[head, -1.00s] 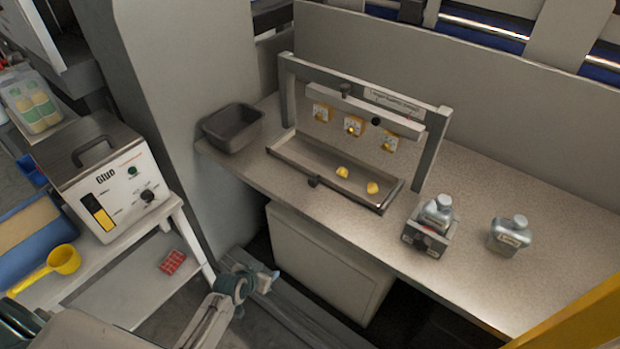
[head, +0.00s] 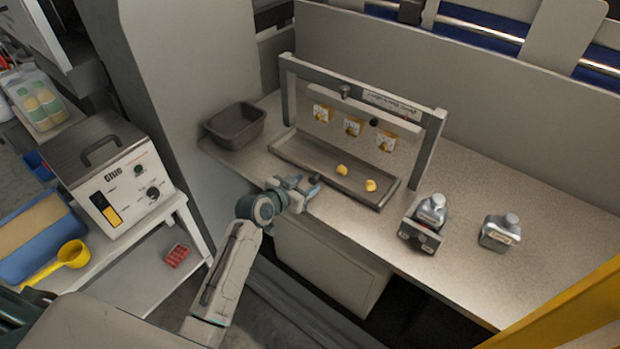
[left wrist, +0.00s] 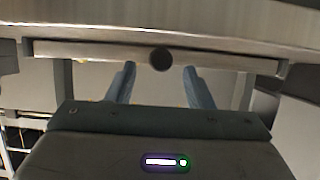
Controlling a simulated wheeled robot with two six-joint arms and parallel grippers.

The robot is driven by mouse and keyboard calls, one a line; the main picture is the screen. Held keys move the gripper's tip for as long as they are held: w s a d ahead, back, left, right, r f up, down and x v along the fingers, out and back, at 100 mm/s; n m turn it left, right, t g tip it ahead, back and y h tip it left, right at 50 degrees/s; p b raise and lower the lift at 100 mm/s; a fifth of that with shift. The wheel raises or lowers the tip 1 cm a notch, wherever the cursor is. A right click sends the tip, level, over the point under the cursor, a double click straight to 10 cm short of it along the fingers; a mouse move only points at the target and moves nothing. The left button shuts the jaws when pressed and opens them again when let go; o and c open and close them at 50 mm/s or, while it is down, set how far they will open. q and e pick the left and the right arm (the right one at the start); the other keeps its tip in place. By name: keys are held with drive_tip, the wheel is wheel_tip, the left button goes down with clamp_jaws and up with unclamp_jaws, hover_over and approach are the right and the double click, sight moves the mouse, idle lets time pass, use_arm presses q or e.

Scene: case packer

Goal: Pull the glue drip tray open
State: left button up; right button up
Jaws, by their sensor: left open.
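The glue drip tray (head: 308,157) is a long, shallow grey tray on the counter under the dispensing frame, with two yellow lumps in it. Its dark knob (head: 314,179) sticks out at the middle of the front edge. In the left wrist view, the knob (left wrist: 160,59) is round and dark on the tray's metal front (left wrist: 100,50). My left gripper (head: 307,186) is at the tray's front, close to the knob. Its two fingers (left wrist: 159,85) are apart, one on each side of the knob's line, with nothing visibly held. My right gripper is not in view.
The frame (head: 437,150) stands over the tray. A dark bin (head: 236,128) is left of it. A glue unit (head: 115,180) and yellow scoop (head: 72,254) are on the left cart.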

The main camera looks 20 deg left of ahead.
sight(312, 181)
use_arm(q)
drive_tip(key=shift+x, duration=1.5)
clamp_jaws()
